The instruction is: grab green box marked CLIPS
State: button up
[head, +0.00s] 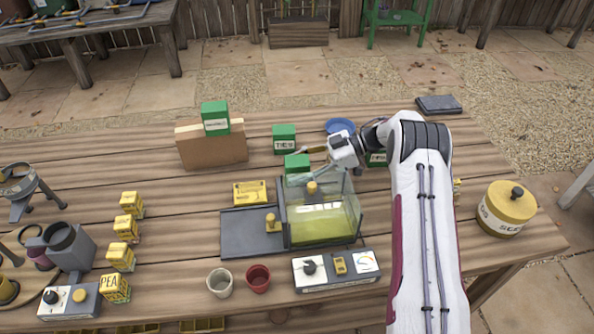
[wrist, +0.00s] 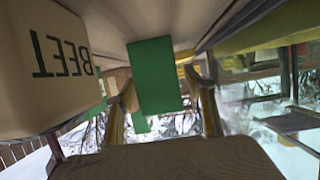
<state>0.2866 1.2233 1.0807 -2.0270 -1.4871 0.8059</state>
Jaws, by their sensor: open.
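Several green boxes with white labels stand on the slatted table. One green box (head: 297,161) is just behind the glass tank, right by my gripper (head: 313,163), which reaches in from the right. In the wrist view a green box (wrist: 155,75) shows between the two fingers of my gripper (wrist: 163,108). The fingers are apart, and I cannot tell whether they touch it. Its label is not readable, so I cannot confirm CLIPS. Another green box (head: 284,139) reads something like TIES. A green box (head: 215,117) sits by the brown box, and another (head: 377,159) is partly hidden by my arm.
The glass tank (head: 345,225) with yellow-green contents stands close in front of my gripper. A brown box (head: 212,150) and a blue dish (head: 340,126) are behind. In the wrist view a box with large lettering (wrist: 45,75) is close at left. Yellow boxes (head: 121,257) line the left.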

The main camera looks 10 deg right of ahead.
dwell(0.5)
jog(key=c, duration=1.2)
jog(key=shift+c, duration=0.2)
jog(key=shift+r, duration=0.1)
jog(key=shift+r, duration=4.9)
